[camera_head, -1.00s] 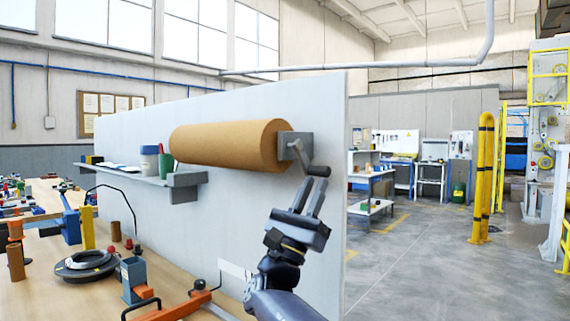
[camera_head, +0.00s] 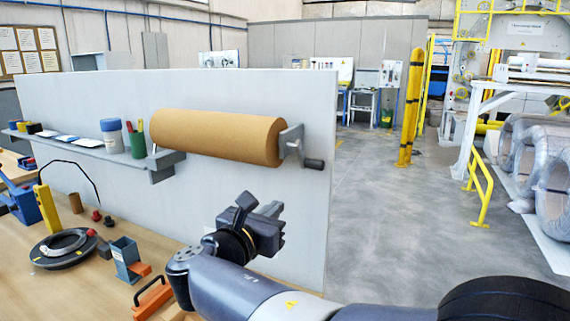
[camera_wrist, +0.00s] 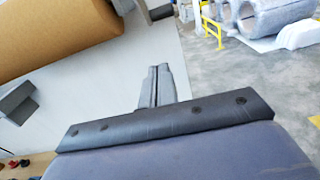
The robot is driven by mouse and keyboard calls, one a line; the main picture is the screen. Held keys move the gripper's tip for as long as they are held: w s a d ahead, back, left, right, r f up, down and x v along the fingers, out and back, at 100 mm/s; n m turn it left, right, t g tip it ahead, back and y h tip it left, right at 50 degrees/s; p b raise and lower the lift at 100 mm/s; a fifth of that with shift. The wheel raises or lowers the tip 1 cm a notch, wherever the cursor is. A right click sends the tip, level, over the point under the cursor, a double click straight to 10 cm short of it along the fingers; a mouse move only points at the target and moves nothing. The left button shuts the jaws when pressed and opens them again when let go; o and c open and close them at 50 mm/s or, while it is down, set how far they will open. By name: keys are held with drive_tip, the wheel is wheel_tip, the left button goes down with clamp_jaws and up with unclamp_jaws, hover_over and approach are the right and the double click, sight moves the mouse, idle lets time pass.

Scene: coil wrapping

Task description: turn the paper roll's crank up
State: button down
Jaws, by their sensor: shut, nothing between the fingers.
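The brown paper roll (camera_head: 215,137) is mounted on the grey upright panel (camera_head: 300,215), with a grey bracket at its right end. The crank there has a dark handle (camera_head: 313,163) that sits low, below and right of the bracket (camera_head: 291,145). In the wrist view the roll (camera_wrist: 50,35) fills the upper left, and the crank is only partly visible at the top edge. My gripper (camera_head: 258,206) is in front of the panel, below and left of the handle and apart from it. Its fingers (camera_wrist: 159,86) are together and empty in the wrist view.
A shelf (camera_head: 85,148) on the panel carries a blue-lidded jar and a green cup. The workbench (camera_head: 75,265) below holds a black ring, a blue stand and several tools. Open grey floor (camera_head: 400,220) lies right of the panel, with yellow posts and wrapped coils beyond.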

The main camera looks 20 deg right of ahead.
drive_tip(key=r+p+x, duration=0.2)
drive_tip(key=p+x, duration=0.1)
drive_tip(key=x, duration=0.9)
drive_tip(key=shift+w+d+r+p, duration=0.25)
drive_tip(key=shift+d+r+p, duration=0.1)
drive_tip(key=shift+f+b, duration=0.25)
drive_tip(key=shift+b, duration=0.4)
drive_tip(key=shift+w+d+r+t+h+b, duration=0.1)
drive_tip(key=shift+w+d+t+h+b, duration=0.15)
drive_tip(key=shift+b, duration=0.55)
